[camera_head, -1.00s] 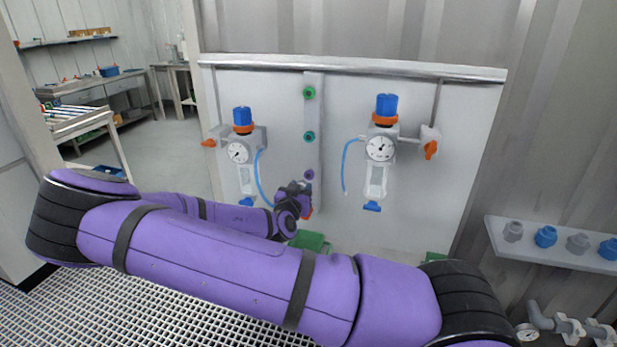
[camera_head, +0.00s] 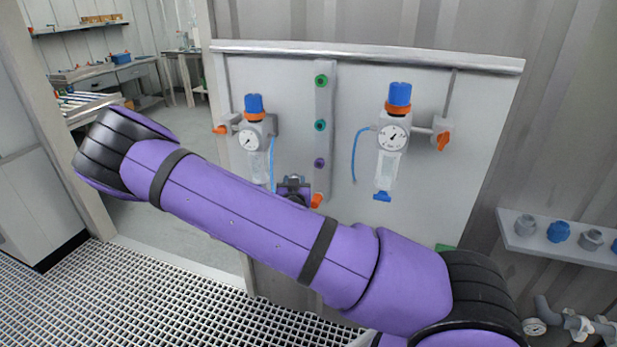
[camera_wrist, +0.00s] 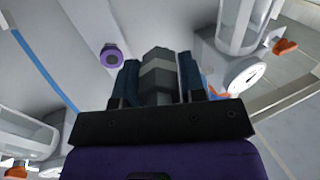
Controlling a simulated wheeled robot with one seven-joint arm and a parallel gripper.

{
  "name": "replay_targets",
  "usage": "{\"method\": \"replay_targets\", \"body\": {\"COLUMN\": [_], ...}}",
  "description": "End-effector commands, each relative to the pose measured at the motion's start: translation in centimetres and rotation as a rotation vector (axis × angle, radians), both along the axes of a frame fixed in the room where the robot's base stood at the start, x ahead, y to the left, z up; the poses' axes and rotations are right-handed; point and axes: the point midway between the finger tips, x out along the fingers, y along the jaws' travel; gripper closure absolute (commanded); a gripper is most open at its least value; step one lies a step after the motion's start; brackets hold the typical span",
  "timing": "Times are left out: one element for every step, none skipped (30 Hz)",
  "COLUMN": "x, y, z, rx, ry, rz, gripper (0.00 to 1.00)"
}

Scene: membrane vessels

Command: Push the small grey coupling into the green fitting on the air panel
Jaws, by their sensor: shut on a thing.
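The small grey coupling (camera_wrist: 157,75) is between my gripper's two dark fingers (camera_wrist: 158,80) in the wrist view, with its end pointing away from me. In the head view my gripper (camera_head: 294,184) is mostly hidden behind my arm, low and left of the panel's vertical rail; the coupling cannot be made out there. The green fitting (camera_head: 321,81) is at the top of the rail on the air panel (camera_head: 450,180), well above my gripper. A teal fitting (camera_head: 320,125) is below it, then a purple fitting (camera_head: 319,162), which also shows left of the coupling in the wrist view (camera_wrist: 111,56), apart from it.
Regulators with blue caps stand left (camera_head: 254,130) and right (camera_head: 394,135) of the rail. A blue hose (camera_head: 355,155) hangs beside the right one. An orange part (camera_head: 316,200) is at the rail's foot. A shelf (camera_head: 560,246) with grey and blue couplings is at right.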

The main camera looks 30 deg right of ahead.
Motion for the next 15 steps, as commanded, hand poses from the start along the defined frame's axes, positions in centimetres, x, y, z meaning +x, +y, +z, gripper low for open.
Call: {"method": "replay_targets", "body": {"x": [0.6,0.9,1.3,1.6,1.8,2.0,2.1,2.2,2.3,2.3,2.3,2.3,2.3,2.3,2.3], "y": [0.8,1.6,2.6,3.4,4.2,5.2,5.8,6.5,7.2,7.6,8.0,8.4,8.6,8.8,8.9], "z": [-0.5,-0.7,-1.0,-1.2,-1.3,-1.4,-1.5,-1.4,-1.4,-1.4,-1.4,-1.4,-1.4,-1.4,-1.4], "rx": [0.005,0.005,0.006,0.006,0.006,0.004,0.003,0.004,0.002,0.001,0.001,0.002,0.001,0.001,0.001], "ry": [-0.001,-0.001,-0.002,-0.003,-0.003,-0.003,-0.003,-0.003,-0.005,-0.003,-0.003,-0.002,-0.001,-0.001,-0.001], "rz": [0.075,0.128,0.196,0.245,0.294,0.354,0.393,0.429,0.469,0.493,0.515,0.536,0.550,0.559,0.566], "gripper": [1.00,1.00,1.00,1.00,1.00,1.00,1.00,1.00,1.00,1.00,1.00,1.00,1.00,1.00,1.00]}}
